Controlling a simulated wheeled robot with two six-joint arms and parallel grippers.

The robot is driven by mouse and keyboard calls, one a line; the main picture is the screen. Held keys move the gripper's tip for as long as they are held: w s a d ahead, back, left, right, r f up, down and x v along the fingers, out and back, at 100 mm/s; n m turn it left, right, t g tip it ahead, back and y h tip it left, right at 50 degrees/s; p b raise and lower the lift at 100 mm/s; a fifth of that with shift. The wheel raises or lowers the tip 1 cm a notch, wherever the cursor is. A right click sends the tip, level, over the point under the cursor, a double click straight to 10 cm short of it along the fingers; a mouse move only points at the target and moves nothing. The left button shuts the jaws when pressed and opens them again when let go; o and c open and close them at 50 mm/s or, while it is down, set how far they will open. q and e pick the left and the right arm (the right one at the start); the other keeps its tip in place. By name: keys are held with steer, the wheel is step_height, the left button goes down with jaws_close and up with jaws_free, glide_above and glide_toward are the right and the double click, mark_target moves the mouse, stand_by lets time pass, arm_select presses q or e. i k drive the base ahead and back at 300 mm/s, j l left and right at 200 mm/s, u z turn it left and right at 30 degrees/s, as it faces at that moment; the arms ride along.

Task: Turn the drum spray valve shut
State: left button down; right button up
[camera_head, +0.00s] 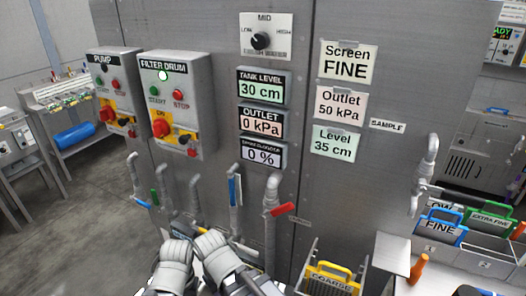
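Several pipes with coloured lever handles stand along the foot of the grey steel panel. One has a red lever (286,209), sticking out to the right. Another has a blue lever (232,191), hanging down along its pipe. No label in view tells me which one is the drum spray valve. My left gripper (176,250) and my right gripper (211,243) are side by side at the bottom, in front of the pipes and apart from the red lever. Their fingertips are not clear.
The filter drum box (178,95) shows a lit green lamp; the pump box (115,90) is beside it. The display (261,122) reads outlet 0 kPa. A yellow-handled coarse screen (333,280) stands at lower right, near an orange object (418,269) on a ledge.

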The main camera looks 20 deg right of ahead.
mark_target(153, 192)
steer(key=i+j, duration=0.15)
steer(key=j, duration=0.2)
steer(key=i+j, duration=0.15)
steer(key=j, duration=0.2)
steer(key=k, duration=1)
steer(key=k+z, duration=0.25)
steer(key=z, duration=3.5)
steer(key=k+j+z, duration=0.15)
steer(key=k+j, duration=1.1)
steer(key=j, duration=0.15)
steer(key=k+j, duration=0.8)
steer(key=j, duration=0.1)
